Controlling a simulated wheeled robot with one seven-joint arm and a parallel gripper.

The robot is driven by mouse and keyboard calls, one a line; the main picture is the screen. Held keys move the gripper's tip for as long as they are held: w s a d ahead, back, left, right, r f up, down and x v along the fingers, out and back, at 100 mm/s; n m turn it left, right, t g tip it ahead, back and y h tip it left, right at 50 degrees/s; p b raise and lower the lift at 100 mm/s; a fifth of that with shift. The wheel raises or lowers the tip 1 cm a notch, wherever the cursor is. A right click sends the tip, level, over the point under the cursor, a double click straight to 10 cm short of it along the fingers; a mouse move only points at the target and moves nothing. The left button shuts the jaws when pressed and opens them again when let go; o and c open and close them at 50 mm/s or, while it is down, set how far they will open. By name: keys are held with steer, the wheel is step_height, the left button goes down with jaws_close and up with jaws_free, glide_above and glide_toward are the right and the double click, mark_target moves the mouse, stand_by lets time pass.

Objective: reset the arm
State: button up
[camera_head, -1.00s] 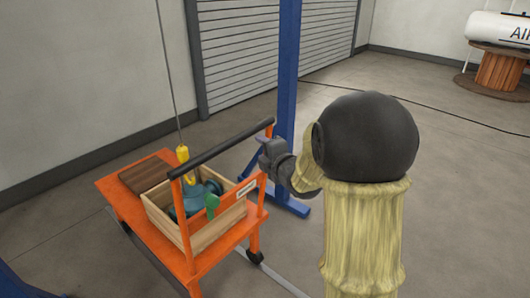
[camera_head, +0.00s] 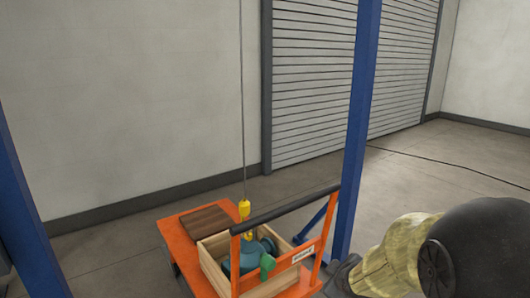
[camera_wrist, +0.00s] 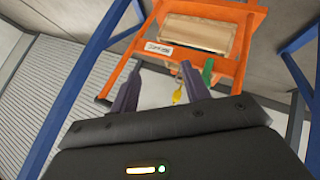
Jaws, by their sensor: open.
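My gripper (camera_wrist: 160,88) shows in the wrist view with its two dark fingers spread apart and nothing between them. It points toward the orange cart (camera_wrist: 250,62), which stands beyond the fingertips. In the head view my arm is at the lower right, beside the cart (camera_head: 176,240), and the gripper itself is mostly cut off or hidden there.
On the cart are a wooden crate (camera_head: 281,285) holding a blue-green pump (camera_head: 248,252) and a brown board (camera_head: 207,222). A yellow hook (camera_head: 244,208) hangs from a cable over the pump. Blue posts (camera_head: 361,120) stand close by. Floor at right is open.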

steer(key=s+a+f+m+g, duration=0.25)
steer(key=s+m, duration=0.25)
steer(key=s, duration=0.3)
steer(key=s+a+f+m+g, duration=0.1)
steer(key=s+f+m+g, duration=0.1)
steer(key=s+m+g, duration=0.35)
step_height(320, 180, up, 22)
steer(key=s+n+t+p, duration=0.1)
steer(key=p, duration=2.1)
steer(key=shift+s+d+r+n+t+p, duration=0.15)
steer(key=shift+s+d+n+t+p, duration=0.1)
steer(key=shift+n+t+p, duration=0.1)
steer(key=shift+c, duration=0.5)
